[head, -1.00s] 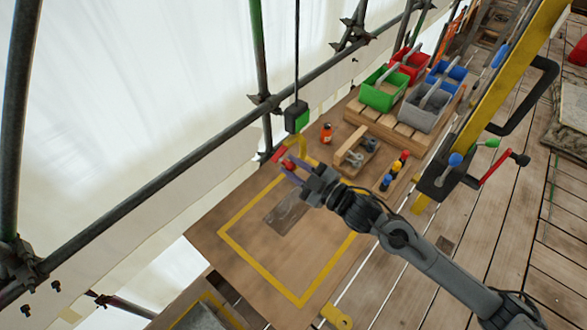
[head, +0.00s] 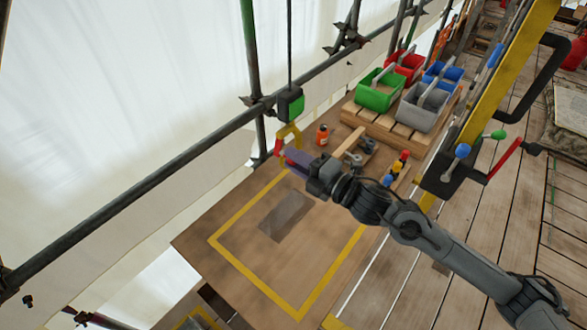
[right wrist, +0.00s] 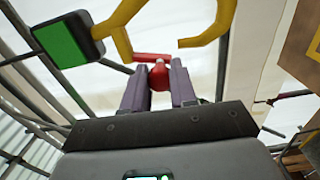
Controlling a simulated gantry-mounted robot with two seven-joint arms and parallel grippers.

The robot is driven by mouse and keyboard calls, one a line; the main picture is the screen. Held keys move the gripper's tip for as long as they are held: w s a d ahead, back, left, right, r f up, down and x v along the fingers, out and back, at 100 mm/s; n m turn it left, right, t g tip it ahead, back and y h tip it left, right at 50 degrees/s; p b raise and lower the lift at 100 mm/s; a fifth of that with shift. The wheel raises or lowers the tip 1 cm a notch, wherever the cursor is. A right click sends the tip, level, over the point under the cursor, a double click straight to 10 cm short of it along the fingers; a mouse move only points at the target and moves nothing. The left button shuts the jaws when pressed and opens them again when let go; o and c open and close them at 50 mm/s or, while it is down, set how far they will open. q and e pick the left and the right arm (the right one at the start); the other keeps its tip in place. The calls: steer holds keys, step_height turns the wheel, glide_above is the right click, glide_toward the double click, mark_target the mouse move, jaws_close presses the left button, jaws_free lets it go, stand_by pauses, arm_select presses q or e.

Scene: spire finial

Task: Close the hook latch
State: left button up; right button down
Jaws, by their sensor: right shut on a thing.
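The yellow hook (head: 289,131) hangs under a black-and-green block (head: 290,102) on a cable. In the right wrist view the hook (right wrist: 222,22) curves across the top, beside the block (right wrist: 68,40). The red latch (right wrist: 152,58) lies near the hook's opening, with a visible gap between it and the hook tip. A round red knob (right wrist: 159,79) sits on the latch. My right gripper (head: 292,158) is shut on this knob, its purple fingers on either side (right wrist: 158,86). In the head view the fingers partly hide the latch. My left gripper is not in view.
A wooden table (head: 215,243) with a yellow outline lies below. An orange bottle (head: 322,135) and a wooden tool holder (head: 349,143) stand near the hook. Coloured bins (head: 378,92) are at the back right. A scaffold pole (head: 190,146) runs along the left.

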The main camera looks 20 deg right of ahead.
steer(key=shift+w+d+f+n+b, duration=0.15)
steer(key=shift+d+n+b, duration=0.15)
steer(key=shift+n+b, duration=0.5)
steer(key=shift+w+d+n+b, duration=0.1)
steer(key=shift+d+n+b, duration=0.15)
steer(key=shift+n+b, duration=0.5)
steer(key=shift+n, duration=0.25)
steer(key=c, duration=0.9)
jaws_free()
steer(key=b+v, duration=0.1)
steer(key=v, duration=0.9)
steer(key=shift+s+d+b, duration=0.15)
steer(key=shift+s+b, duration=0.15)
